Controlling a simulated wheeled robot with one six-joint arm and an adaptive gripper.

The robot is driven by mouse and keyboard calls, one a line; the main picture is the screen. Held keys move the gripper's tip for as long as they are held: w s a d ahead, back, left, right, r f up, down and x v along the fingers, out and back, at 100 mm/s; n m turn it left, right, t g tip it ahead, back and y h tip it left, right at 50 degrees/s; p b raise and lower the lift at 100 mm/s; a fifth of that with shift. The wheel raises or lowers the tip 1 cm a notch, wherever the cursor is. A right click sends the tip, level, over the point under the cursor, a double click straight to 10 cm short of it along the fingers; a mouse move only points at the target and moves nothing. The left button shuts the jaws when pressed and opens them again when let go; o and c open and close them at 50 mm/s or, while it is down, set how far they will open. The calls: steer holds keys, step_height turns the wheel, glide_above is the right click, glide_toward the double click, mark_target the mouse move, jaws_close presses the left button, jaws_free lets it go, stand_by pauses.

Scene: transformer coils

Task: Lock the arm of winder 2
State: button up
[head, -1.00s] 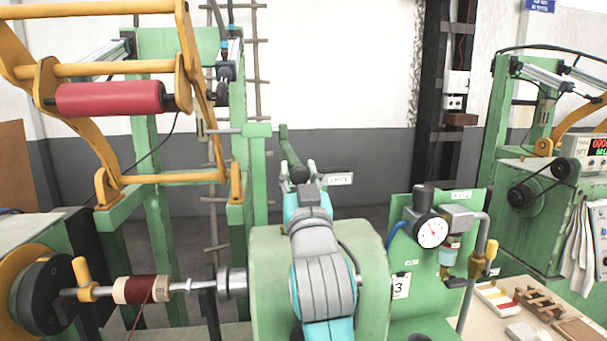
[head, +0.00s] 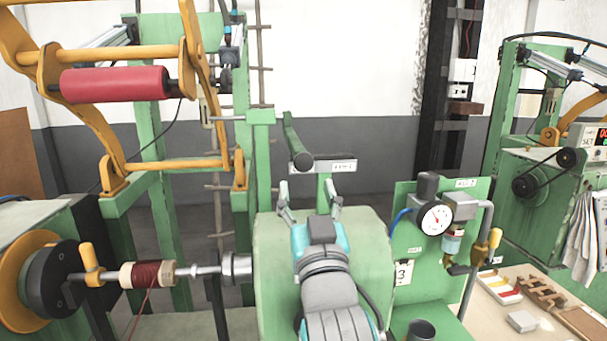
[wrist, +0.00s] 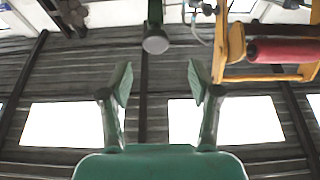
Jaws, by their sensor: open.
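The green lever (head: 291,135) with a dark round knob (head: 302,160) hangs slanting beside the green post of the winder, next to a small white label. In the wrist view the knob (wrist: 156,44) is ahead, above and between the fingertips, apart from them. My gripper (head: 310,198) is open and empty, below and nearer than the knob in the head view; its two fingers also show in the wrist view (wrist: 160,85). The winder's yellow arm frame (head: 180,165) with a red roller (head: 115,84) is raised at the left. A plate on the green panel reads 3.
A spindle with a dark red coil (head: 147,273) lies low left. A pressure gauge (head: 435,218) and pipes stand right of my arm. Another green machine (head: 535,205) and a bench (head: 495,310) with small parts are farther right.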

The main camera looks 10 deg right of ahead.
steer(key=v, duration=0.3)
steer(key=shift+s+f, duration=0.1)
steer(key=s+d+f+n+g+y, duration=0.15)
steer(key=s+f, duration=0.25)
steer(key=f, duration=0.7)
steer(key=s+d+f+g, duration=0.15)
steer(key=s+f, duration=0.35)
steer(key=f, duration=0.5)
steer(key=s+d+f+n+g, duration=0.1)
steer(key=s+d+f, duration=0.25)
steer(key=f, duration=0.75)
steer(key=s+d+f+g, duration=0.1)
steer(key=s+f, duration=0.2)
steer(key=s, duration=0.7)
steer(key=s+d+f+m+g+h, duration=0.1)
steer(key=s+f, duration=0.3)
steer(key=s, duration=0.6)
steer(key=s+d+f+m+g, duration=0.1)
steer(key=s+d+f, duration=0.1)
steer(key=s, duration=0.8)
steer(key=shift+s+f+g, duration=0.2)
steer(key=shift+f+g, duration=0.1)
steer(key=shift+f, duration=0.6)
steer(key=shift+m+h, duration=0.25)
